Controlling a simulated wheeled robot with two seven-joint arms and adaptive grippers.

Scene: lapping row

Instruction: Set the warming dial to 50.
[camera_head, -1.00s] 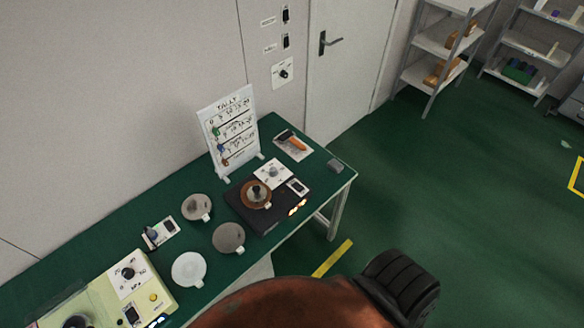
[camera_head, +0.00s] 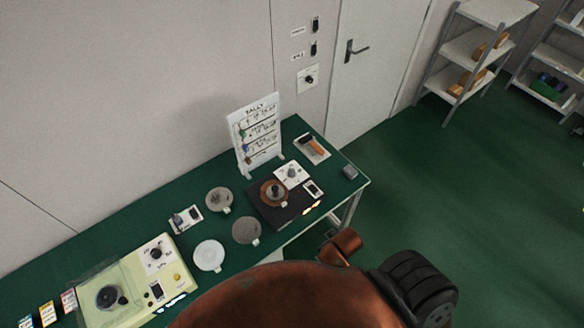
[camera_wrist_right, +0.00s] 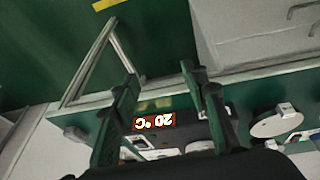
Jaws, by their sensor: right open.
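The black warming plate (camera_head: 265,212) sits on the green bench in the head view, with a brown disc (camera_head: 273,192) on it. Its dial (camera_head: 291,172) is a grey knob on a white plate at its back right; the setting is too small to read. Its lit display (camera_wrist_right: 154,121) reads 20 °C, upside down, in the right wrist view. My right gripper (camera_wrist_right: 160,77) is open and empty, its fingers either side of the display in the picture. The dial cannot be made out in that view. My left gripper is not in view.
A tally board (camera_head: 257,135) stands behind the plate. Grey discs (camera_head: 246,230) and a white disc (camera_head: 209,255) lie to its left. A pale-green machine (camera_head: 128,290) with another dial stands further left. A wall dial (camera_head: 307,78) is beside the door. Floor to the right is clear.

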